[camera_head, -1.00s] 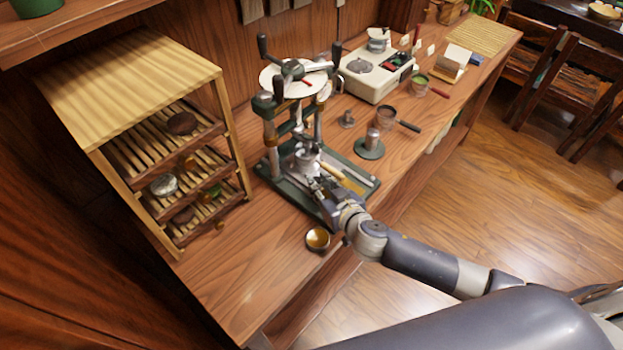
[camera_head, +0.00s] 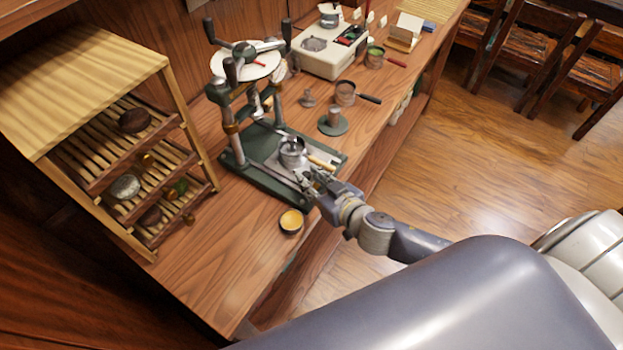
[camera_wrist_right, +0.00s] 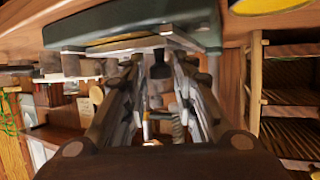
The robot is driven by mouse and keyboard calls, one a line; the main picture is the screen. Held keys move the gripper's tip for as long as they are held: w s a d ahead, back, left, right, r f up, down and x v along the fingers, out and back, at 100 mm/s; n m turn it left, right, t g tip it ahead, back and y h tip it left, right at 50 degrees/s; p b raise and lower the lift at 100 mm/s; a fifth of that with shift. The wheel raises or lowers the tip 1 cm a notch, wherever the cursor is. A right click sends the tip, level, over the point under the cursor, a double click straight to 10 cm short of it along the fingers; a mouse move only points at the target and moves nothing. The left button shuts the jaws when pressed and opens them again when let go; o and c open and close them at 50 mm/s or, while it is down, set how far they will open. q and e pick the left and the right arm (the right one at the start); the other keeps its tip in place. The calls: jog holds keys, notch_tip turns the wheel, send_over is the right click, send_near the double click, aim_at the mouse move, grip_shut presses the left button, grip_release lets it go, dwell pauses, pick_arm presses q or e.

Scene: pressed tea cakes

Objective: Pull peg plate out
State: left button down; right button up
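The press (camera_head: 232,130) stands on a green base (camera_head: 262,180) on the wooden bench. A pale metal plate (camera_head: 318,156) lies on that base, with a metal cup (camera_head: 291,150) and a wooden-handled tool (camera_head: 321,163) on it. My right gripper (camera_head: 311,177) is low at the base's front edge, close to the cup. In the right wrist view, my right gripper (camera_wrist_right: 158,72) has its fingers apart, with a small dark peg-like knob (camera_wrist_right: 160,66) between them. Gaps seem to show beside the knob. Contact is unclear. My left gripper is not in view.
A wooden rack (camera_head: 85,85) with tea cakes stands at left. A small bowl (camera_head: 291,221) sits near the bench's front edge. A green-based stand (camera_head: 333,122), a strainer (camera_head: 346,92) and a white scale (camera_head: 322,55) lie beyond the press.

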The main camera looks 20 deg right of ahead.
dwell(0.3)
jog(key=v, duration=1.2)
dwell(0.5)
jog(key=s+d+f+g+h+b, duration=0.1)
jog(key=d+f+g, duration=0.15)
jog(key=f, duration=0.75)
jog(key=s+d+f+g+h+b, duration=0.15)
jog(key=d+f, duration=0.25)
jog(key=f, duration=0.6)
jog(key=s+d+f+g, duration=0.1)
jog(key=s+f, duration=0.2)
jog(key=f, duration=0.4)
jog(key=s+d+f+g+h, duration=0.1)
jog(key=s+f, duration=0.3)
jog(key=f, duration=0.2)
jog(key=s+d+f+g, duration=0.1)
jog(key=s+f, duration=0.2)
jog(key=f, duration=0.4)
jog(key=s+a+f+g+b, duration=0.1)
jog(key=s+a+f+g, duration=0.1)
jog(key=s+f, duration=0.4)
jog(key=s+a+f+g+b, duration=0.1)
jog(key=s+a+f+g, duration=0.2)
jog(key=s, duration=0.8)
notch_tip(320, 180, down, 4)
jog(key=a+y, duration=0.1)
jog(key=a, duration=0.1)
jog(key=shift+s+a, duration=0.2)
jog(key=shift+a, duration=0.1)
